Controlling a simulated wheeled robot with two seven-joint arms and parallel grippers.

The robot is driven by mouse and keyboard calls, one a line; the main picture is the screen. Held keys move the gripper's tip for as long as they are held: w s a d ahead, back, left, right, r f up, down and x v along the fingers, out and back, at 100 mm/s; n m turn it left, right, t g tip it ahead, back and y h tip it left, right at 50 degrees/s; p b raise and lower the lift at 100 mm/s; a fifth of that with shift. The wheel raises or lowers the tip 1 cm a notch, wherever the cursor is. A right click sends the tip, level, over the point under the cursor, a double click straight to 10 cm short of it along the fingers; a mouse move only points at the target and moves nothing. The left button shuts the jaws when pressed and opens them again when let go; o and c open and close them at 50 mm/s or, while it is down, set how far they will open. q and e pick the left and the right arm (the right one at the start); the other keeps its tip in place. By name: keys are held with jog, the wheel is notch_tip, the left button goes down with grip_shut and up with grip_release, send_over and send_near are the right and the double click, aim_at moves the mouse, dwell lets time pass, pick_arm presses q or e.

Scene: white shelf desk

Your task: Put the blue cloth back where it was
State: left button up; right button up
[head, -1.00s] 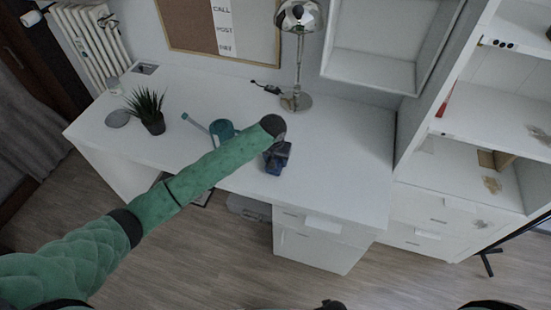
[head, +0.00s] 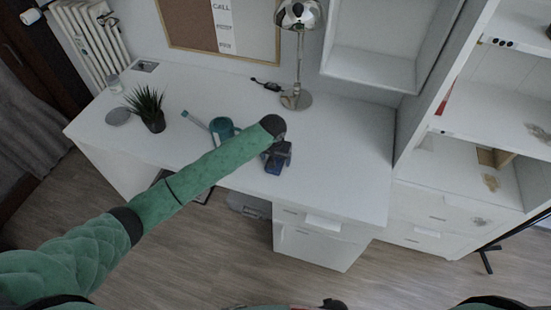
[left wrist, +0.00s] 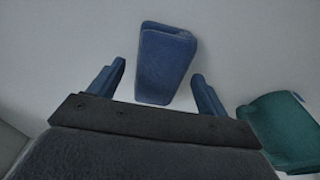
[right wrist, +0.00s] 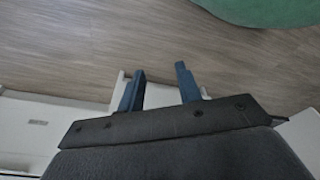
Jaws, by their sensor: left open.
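The blue cloth (left wrist: 165,62) is a folded, dark blue block on the white surface in the left wrist view. It lies ahead of and between the fingers of my left gripper (left wrist: 158,72), which are spread with clear gaps on both sides. In the head view my left gripper (head: 277,160) is over the middle of the desk, and its dark body makes the cloth hard to tell apart there. My right gripper (right wrist: 160,80) has its fingers apart and nothing between them, with floor and white furniture beyond.
A plant (head: 150,110) is farther left, a lamp (head: 298,60) behind. The desk's right part (head: 350,150) is clear.

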pick_arm(q)
jog(key=shift+r, duration=0.4)
notch_tip(320, 180, up, 11)
jog(key=s+b, duration=0.1)
jog(key=b, duration=0.2)
jog(key=shift+s+a, duration=0.25)
jog(key=shift+s, duration=0.1)
pick_arm(e)
notch_tip(320, 180, up, 6)
jog(key=w+a, duration=0.2)
jog(key=shift+w+a+r, duration=0.2)
jog(key=shift+a, duration=0.1)
